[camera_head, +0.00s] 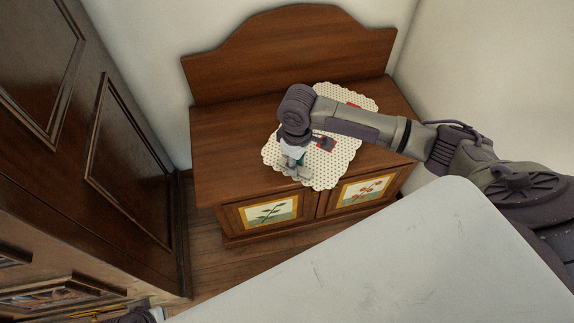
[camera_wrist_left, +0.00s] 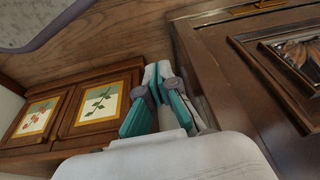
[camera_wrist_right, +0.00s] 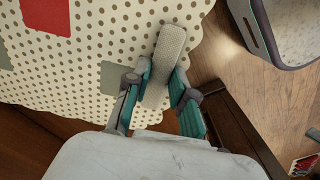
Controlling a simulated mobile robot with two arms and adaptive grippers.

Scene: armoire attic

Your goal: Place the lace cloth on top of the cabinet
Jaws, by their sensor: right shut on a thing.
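The cream lace cloth (camera_head: 345,153), with dots and red patches, lies spread on the top of the brown wooden cabinet (camera_head: 225,150). Its front corner reaches the cabinet's front edge and seems to hang slightly over it. My right gripper (camera_head: 294,172) is at the cloth's front left edge, shut on the cloth. In the right wrist view the cloth (camera_wrist_right: 110,40) fills the upper left, with the gripper (camera_wrist_right: 166,55) at its border. My right arm hides part of the cloth. My left gripper (camera_wrist_left: 157,75) appears shut and empty, low beside the cabinet (camera_wrist_left: 60,140) in its wrist view.
A dark panelled armoire (camera_head: 125,150) stands close on the left. The cabinet has a high curved back board (camera_head: 290,50) and two doors with painted flower panels (camera_head: 268,211). Wooden floor (camera_head: 215,265) shows in front. Bare wood remains at the top's left.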

